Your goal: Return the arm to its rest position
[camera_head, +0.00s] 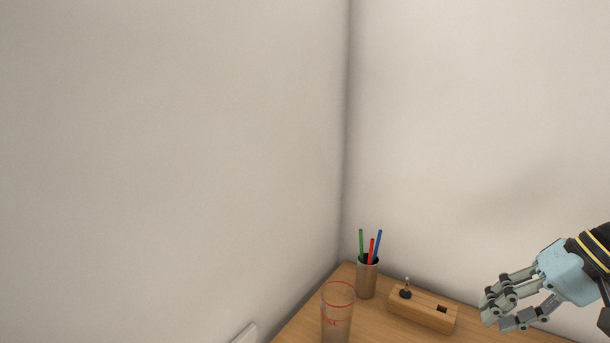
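My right gripper (500,312) hangs at the right edge, with its pale blue palm and grey jointed fingers pointing left and down. It appears to the right of the wooden block, in front of the right wall. I see nothing held in its fingers. The fingertips overlap in this view, so how far they are apart is unclear. My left gripper is out of view.
A wooden table (299,329) fills the corner. On it stand a clear red-rimmed glass (337,312), a pen cup (367,281) with green, red and blue pens, and a wooden block (423,312) with a dark knob (405,293) and a square hole. Walls close in behind.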

